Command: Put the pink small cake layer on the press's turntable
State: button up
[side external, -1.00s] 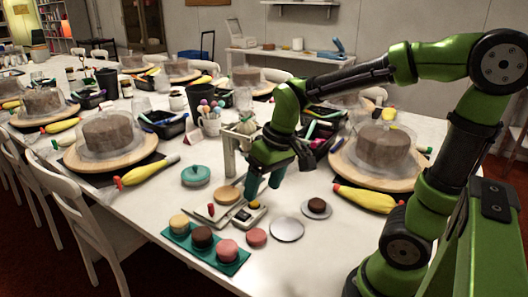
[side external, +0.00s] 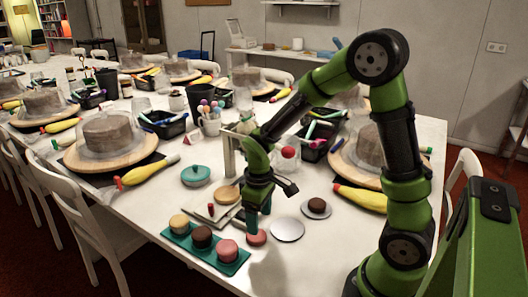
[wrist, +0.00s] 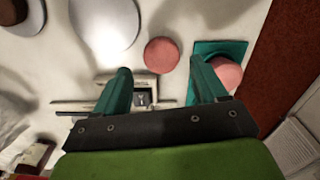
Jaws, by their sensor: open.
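A small pink cake layer (side external: 256,238) lies on the white table beside the green tray; it also shows in the wrist view (wrist: 161,55). Another pink layer (side external: 228,250) sits on the tray, seen partly behind a finger in the wrist view (wrist: 229,73). My gripper (side external: 259,213) points down, open and empty, close above the loose pink layer. In the wrist view that layer appears between and just beyond the fingertips (wrist: 161,68). A bare silver disc (side external: 287,229) lies to its right. I cannot tell which disc is the press's turntable.
The green tray (side external: 178,239) also holds a yellow and a dark layer. A grey plate (side external: 316,213) bears a chocolate layer. A wooden-post frame (side external: 229,155) rises close behind my gripper.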

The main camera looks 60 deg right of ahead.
jog(key=shift+w+f, duration=0.2)
jog(key=shift+f, duration=2.8)
jog(key=c, duration=0.9)
jog(key=w+a+r+m, duration=0.1)
jog(key=w+r, duration=0.1)
jog(key=r, duration=0.7)
jog(key=w+a+r+m, duration=0.1)
jog(key=a+r, duration=0.1)
jog(key=r, duration=0.8)
jog(key=m, duration=0.2)
send_near(228, 195)
jog(key=shift+m, duration=0.3)
jog(key=shift+f, duration=2.8)
jog(key=shift+f, duration=0.65)
